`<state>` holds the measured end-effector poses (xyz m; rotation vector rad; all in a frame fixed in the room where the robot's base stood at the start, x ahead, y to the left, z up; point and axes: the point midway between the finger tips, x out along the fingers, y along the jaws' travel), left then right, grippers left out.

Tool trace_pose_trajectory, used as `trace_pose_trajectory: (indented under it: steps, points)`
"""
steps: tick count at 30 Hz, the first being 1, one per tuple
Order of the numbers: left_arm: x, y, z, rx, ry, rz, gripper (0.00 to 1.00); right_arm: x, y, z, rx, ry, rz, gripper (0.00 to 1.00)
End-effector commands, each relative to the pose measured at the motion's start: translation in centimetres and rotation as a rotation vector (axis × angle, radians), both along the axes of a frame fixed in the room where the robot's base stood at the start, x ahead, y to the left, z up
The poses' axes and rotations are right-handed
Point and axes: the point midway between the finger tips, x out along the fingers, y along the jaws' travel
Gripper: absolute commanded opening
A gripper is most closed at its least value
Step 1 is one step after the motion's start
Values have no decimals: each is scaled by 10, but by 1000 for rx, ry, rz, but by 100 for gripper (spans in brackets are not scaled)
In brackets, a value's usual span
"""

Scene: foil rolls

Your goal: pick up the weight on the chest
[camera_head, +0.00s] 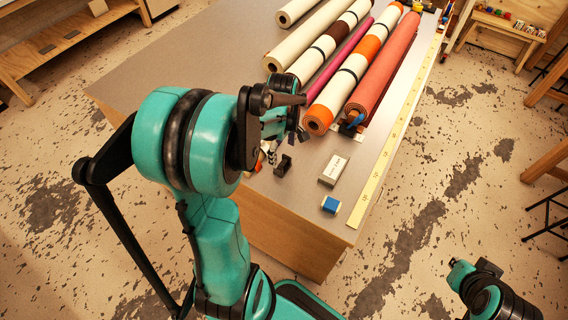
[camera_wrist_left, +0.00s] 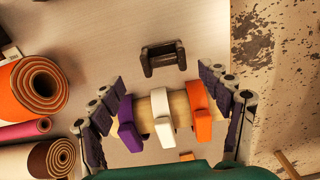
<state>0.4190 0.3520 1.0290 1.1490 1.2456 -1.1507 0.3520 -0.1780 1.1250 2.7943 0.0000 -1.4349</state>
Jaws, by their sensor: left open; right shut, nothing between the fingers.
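The chest (camera_head: 228,75) is a large wooden block with a grey top. On it, near the front, lie a dark U-shaped piece (camera_head: 284,166) and a pale grey block with dark lettering (camera_head: 333,171); I cannot tell which is the weight. The dark piece also shows in the left wrist view (camera_wrist_left: 163,59), ahead of the fingers. My left gripper (camera_wrist_left: 165,118) is open above the chest top. Purple (camera_wrist_left: 129,124), white (camera_wrist_left: 162,118) and orange (camera_wrist_left: 199,110) bands on a pale wooden piece show between its fingers, apparently not gripped. In the head view my left arm mostly hides this gripper.
Several long rolls, including an orange-ended roll (camera_head: 318,119) and a red roll (camera_head: 384,62), lie along the chest. A blue and pale cube (camera_head: 330,205) sits near the front edge. A yellow ruler (camera_head: 399,125) lines the right edge. Part of my right arm shows low right, without visible fingers.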

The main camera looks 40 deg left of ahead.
Motion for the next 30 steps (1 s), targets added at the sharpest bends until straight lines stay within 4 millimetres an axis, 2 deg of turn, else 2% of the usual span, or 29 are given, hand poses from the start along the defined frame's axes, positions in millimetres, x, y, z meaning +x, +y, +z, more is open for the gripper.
trace_pose_trajectory:
  steps: [9,18,19,20,27,28,30]
  points:
    - [-6,-3,-47,1,-1,-3,78,0,0,-17,0,0,0,0]
    - [-6,-3,-52,1,-2,-4,78,0,0,-17,0,0,0,0]
    - [-6,-3,-52,1,-2,-4,75,0,0,-17,0,0,0,0]
    - [-6,-3,-52,1,-2,-4,67,0,0,-17,0,0,0,0]
    - [-6,-3,-52,1,-2,-4,4,0,0,-17,0,0,0,0]
    - [-6,-3,-52,1,-2,-4,0,0,0,-17,0,0,0,0]
    - [-6,-3,-52,1,-2,-4,0,0,0,-17,0,0,0,0]
